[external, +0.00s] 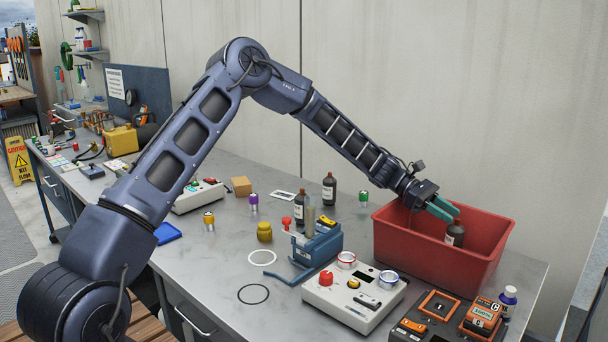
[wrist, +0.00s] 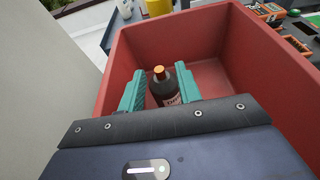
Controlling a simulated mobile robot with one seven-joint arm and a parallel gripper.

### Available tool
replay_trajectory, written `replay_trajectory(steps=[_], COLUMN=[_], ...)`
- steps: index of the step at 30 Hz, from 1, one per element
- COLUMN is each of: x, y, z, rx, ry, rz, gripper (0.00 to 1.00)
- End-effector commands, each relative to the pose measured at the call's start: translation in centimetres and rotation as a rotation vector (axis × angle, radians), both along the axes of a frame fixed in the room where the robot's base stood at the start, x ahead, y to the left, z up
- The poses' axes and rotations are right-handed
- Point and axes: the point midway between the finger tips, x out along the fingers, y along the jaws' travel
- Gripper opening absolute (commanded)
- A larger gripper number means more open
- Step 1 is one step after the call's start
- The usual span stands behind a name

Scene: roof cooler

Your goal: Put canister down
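A dark bottle-like canister (external: 455,234) with a pale label is inside the red bin (external: 432,262). In the wrist view the canister (wrist: 162,88) shows an orange-brown cap and looks upright; its lower part is hidden by my gripper body. My gripper (external: 443,208) reaches over the bin's left side, with its teal fingers just above and left of the canister. In the wrist view the fingers (wrist: 160,86) are spread to either side of the canister. A gap shows on the left; whether the right finger touches it I cannot tell.
Two similar dark bottles (external: 329,188) (external: 300,207) stand left of the bin. A white control box (external: 354,297) and orange devices (external: 437,306) sit in front of it. The pale wall (external: 480,100) is close behind. Bare bin floor (wrist: 212,76) shows beyond the canister.

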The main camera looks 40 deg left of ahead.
Motion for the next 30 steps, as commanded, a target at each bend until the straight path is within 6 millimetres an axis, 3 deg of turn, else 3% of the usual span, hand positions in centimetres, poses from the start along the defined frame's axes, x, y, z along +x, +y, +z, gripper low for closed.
replay_trajectory(steps=[8,20,30], x=[-1.9,-10.7,-18.8], y=[1.0,2.7,5.8], z=[2.4,9.6,15.0], rx=[0.064,0.343,0.564], ry=[-0.069,-0.358,-0.584], rz=[-0.049,-0.261,-0.438], gripper=[0.34,0.34,0.34])
